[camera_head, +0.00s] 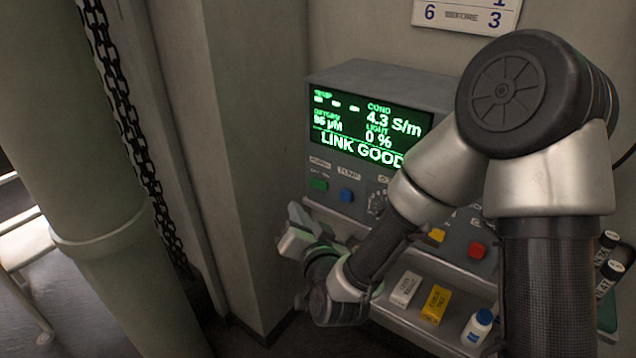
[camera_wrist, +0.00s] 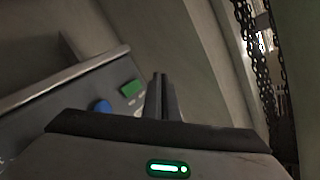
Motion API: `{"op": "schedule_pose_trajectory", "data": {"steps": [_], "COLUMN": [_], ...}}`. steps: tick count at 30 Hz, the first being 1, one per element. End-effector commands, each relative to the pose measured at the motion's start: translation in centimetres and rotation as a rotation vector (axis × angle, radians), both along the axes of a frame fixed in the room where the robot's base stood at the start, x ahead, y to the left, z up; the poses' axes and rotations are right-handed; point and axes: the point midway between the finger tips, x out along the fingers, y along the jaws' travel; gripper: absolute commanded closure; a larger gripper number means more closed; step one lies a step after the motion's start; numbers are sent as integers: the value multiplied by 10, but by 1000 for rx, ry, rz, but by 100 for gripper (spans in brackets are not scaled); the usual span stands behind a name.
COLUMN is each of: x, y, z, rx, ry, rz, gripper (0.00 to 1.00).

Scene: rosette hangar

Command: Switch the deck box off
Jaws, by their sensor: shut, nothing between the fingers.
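The deck box (camera_head: 440,92) is a grey unit with a lit green screen (camera_head: 368,128) reading "LINK GOOD", 4.3 S/m and light 0 %. Its front panel has a green button (camera_head: 318,184), a blue button (camera_head: 346,195), a dark knob (camera_head: 377,203), a yellow button (camera_head: 437,235) and a red button (camera_head: 477,250). My arm hides part of the panel. My gripper (camera_head: 296,212) is shut and empty, in front of the panel's left end, below the green button. In the wrist view the closed fingers (camera_wrist: 161,80) are beside the green button (camera_wrist: 131,88); contact cannot be told.
A shelf below the box holds a white carton (camera_head: 405,289), a yellow carton (camera_head: 435,304) and a white bottle with a blue cap (camera_head: 477,327). Dark labelled vials (camera_head: 606,245) stand at the right. A chain (camera_head: 125,115) and a thick pipe (camera_head: 75,130) are at the left.

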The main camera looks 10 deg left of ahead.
Motion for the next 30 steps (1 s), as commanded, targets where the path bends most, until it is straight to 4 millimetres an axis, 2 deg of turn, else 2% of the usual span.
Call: {"op": "schedule_pose_trajectory", "data": {"steps": [9, 15, 30], "x": [45, 62, 69], "y": [-14, -17, -19], "z": [1, -1, 0], "rx": [-1, -1, -1], "ry": [0, -1, 0], "rz": [-4, -1, -1], "gripper": [100, 100, 100]}}
